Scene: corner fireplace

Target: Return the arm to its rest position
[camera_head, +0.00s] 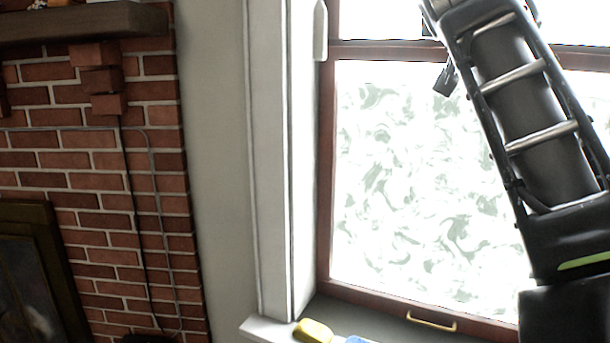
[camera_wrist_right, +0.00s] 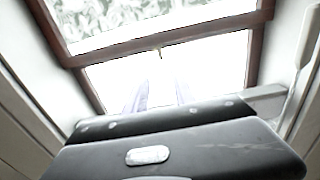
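My right arm (camera_head: 530,110) comes in from the right in the head view and is raised in front of the window (camera_head: 420,190). Its upper end runs out at the top edge, and the gripper cannot be made out there. In the right wrist view, the dark wrist housing fills the bottom. Beyond it, the pale right gripper (camera_wrist_right: 158,95) is washed out against the bright window, so its opening is unclear. I see nothing held in it. My left arm and gripper are in neither view.
A windowsill (camera_head: 265,328) carries a yellow object (camera_head: 313,331) and a partly cut-off blue one (camera_head: 357,340). A brick fireplace (camera_head: 100,220) with a wooden mantel (camera_head: 85,22) stands at left. Plain wall lies between fireplace and window. The arm overlaps the window's right side.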

